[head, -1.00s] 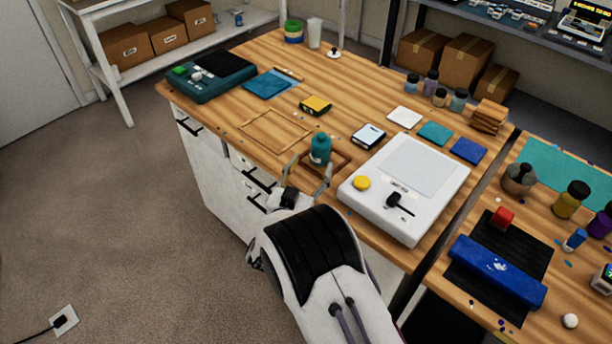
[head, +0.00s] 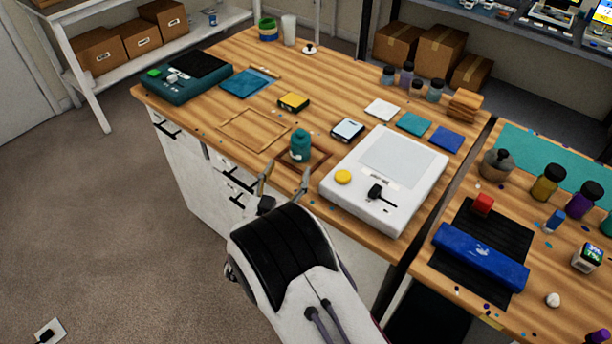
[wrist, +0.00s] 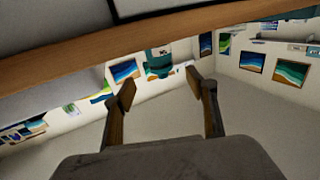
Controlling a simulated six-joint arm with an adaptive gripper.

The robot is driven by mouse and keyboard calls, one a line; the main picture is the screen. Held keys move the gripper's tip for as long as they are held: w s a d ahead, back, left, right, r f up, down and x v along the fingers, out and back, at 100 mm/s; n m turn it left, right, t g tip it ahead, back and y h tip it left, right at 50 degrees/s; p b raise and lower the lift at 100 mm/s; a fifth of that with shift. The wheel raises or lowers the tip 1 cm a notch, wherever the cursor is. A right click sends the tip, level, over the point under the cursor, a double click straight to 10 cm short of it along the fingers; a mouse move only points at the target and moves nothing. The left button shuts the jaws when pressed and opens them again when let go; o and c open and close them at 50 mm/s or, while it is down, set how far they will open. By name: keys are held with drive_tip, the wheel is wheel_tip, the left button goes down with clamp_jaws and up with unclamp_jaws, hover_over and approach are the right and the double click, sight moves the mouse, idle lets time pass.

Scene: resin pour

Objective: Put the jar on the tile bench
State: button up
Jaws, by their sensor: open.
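The teal jar (head: 300,147) stands upright on the wooden bench (head: 215,93), within or at the edge of a dark brown square outline (head: 318,164). Its dark teal cap is on top. Coloured tiles lie further back on this bench: white (head: 382,110), teal (head: 414,124) and blue (head: 446,139). My gripper (head: 284,178) is open and empty, just in front of the jar at the bench's front edge, its fingers apart from the jar. The wrist view shows both fingers (wrist: 161,90) spread wide; I cannot clearly make out the jar there.
A white device (head: 385,180) with a yellow knob stands right of the jar. A light wooden outline (head: 254,130) lies to the left, with a yellow-black block (head: 293,102) behind. Small jars (head: 407,76) stand at the back. A second bench (head: 425,265) is at the right.

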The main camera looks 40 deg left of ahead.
drive_tip(key=w+d+r+m+g, duration=0.1)
drive_tip(key=w+d+r+g, duration=0.1)
drive_tip(key=w+d+r, duration=0.35)
drive_tip(key=w+d+r+g, duration=0.1)
drive_tip(key=w+d+r, duration=0.2)
drive_tip(key=w+r, duration=0.4)
drive_tip(key=d+r+g, duration=0.1)
drive_tip(key=d+r, duration=0.4)
drive_tip(key=d, duration=0.4)
drive_tip(key=d+r+g, duration=0.2)
drive_tip(key=d+r, duration=0.4)
drive_tip(key=d, duration=0.2)
drive_tip(key=s+d+r+m+g+h, duration=0.1)
drive_tip(key=s+d, duration=0.4)
drive_tip(key=d, duration=0.5)
drive_tip(key=s+d+r+g+h, duration=0.1)
drive_tip(key=s+d+h, duration=0.1)
drive_tip(key=s+d, duration=0.5)
drive_tip(key=s+d+f+m+g+h, duration=0.1)
drive_tip(key=s+d+f+h, duration=0.1)
drive_tip(key=s+d, duration=0.7)
drive_tip(key=s+d+f+m+g+h, duration=0.1)
drive_tip(key=s+d+f+g, duration=0.1)
drive_tip(key=s+d, duration=0.7)
drive_tip(key=shift+d+f+h, duration=0.3)
drive_tip(key=shift+d+h, duration=0.1)
drive_tip(key=shift+d, duration=0.05)
